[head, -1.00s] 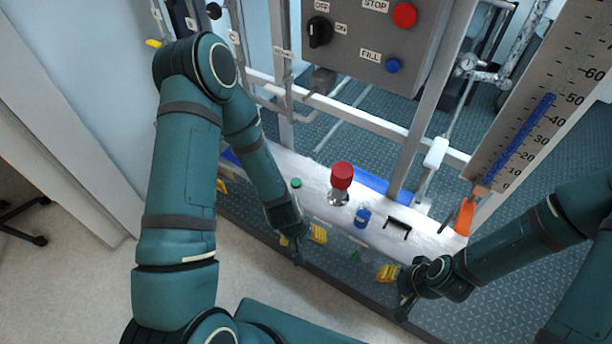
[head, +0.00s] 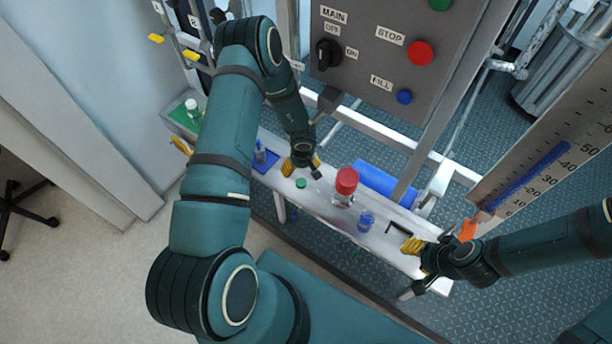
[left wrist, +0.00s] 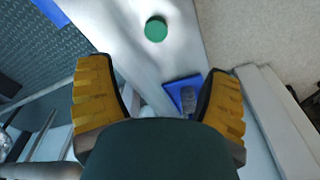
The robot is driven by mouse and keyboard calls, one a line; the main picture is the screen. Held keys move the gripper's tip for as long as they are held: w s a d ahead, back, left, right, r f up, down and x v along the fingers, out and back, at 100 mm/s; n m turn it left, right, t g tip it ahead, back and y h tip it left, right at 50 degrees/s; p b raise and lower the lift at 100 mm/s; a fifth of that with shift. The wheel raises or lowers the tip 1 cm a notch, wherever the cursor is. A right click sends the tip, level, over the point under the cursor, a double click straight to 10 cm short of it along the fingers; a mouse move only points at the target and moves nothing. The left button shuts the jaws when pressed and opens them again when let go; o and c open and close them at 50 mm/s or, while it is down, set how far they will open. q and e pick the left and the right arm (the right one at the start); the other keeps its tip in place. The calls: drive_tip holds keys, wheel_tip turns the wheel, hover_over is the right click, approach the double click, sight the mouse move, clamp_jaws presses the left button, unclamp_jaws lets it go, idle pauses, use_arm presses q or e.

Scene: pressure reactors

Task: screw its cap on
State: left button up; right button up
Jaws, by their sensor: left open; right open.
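A small green cap (head: 301,183) lies on the white bench. It also shows in the left wrist view (left wrist: 156,29), ahead of the fingers. My left gripper (head: 301,165) is open and empty, just behind the cap and apart from it. A clear bottle with a red top (head: 346,181) stands to the cap's right, with a small blue bottle (head: 366,221) beyond it. Another blue bottle (head: 260,154) stands on a blue mat (head: 268,166) to the left; the mat also shows in the left wrist view (left wrist: 173,86). My right gripper (head: 412,268) is open at the bench's right end.
A black bracket (head: 398,230) sits right of the blue bottle. The control panel (head: 385,60) and frame posts rise behind the bench. An orange piece (head: 467,230) is near the right gripper.

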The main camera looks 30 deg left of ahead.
use_arm(q)
drive_tip(key=shift+w+a, duration=0.1)
idle(0.3)
drive_tip(key=b, duration=0.1)
hover_over(301, 182)
drive_tip(key=s, duration=0.1)
drive_tip(key=f, duration=0.7)
drive_tip(key=shift+d+f, duration=0.3)
drive_tip(key=shift+f, duration=0.05)
drive_tip(key=shift+a+f, duration=0.1)
drive_tip(key=shift+f, duration=0.3)
drive_tip(key=shift+w+a+f, duration=0.1)
drive_tip(key=shift+w+f, duration=0.05)
drive_tip(key=shift+f, duration=0.7)
drive_tip(key=shift+w+a+f, duration=0.1)
drive_tip(key=shift+w+f, duration=0.1)
drive_tip(key=shift+f, duration=0.65)
drive_tip(key=shift+w+f, duration=0.15)
drive_tip(key=shift+f, duration=0.7)
drive_tip(key=c, duration=0.9)
